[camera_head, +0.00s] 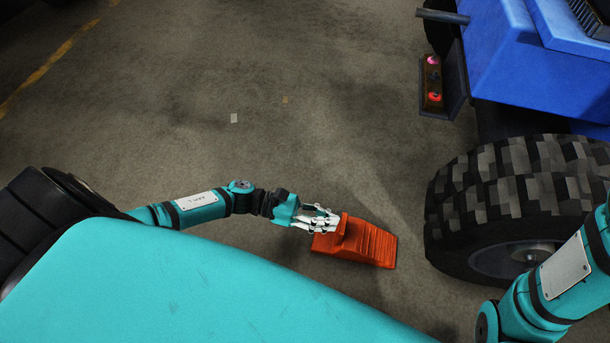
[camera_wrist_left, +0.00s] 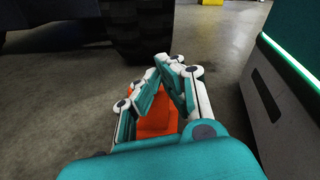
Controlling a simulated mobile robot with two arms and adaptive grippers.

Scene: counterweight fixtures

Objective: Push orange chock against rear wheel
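The orange chock (camera_head: 368,243) lies on the concrete floor, its ridged slope towards the rear wheel. The large black rear wheel (camera_head: 480,195) stands to its right, with a narrow strip of floor between them. My left gripper (camera_head: 334,222) is at the chock's raised left end and looks in contact with it. In the left wrist view its fingertips (camera_wrist_left: 165,66) come together, and the orange chock (camera_wrist_left: 158,122) shows between and behind the fingers. The tyre (camera_wrist_left: 138,30) is beyond them. My right arm is at the lower right in the head view; its gripper is out of view.
The blue vehicle body (camera_head: 515,60) with a rear light bracket (camera_head: 434,82) overhangs at the upper right. The floor (camera_head: 200,125) left of and behind the chock is clear, apart from small flat scraps (camera_head: 234,118).

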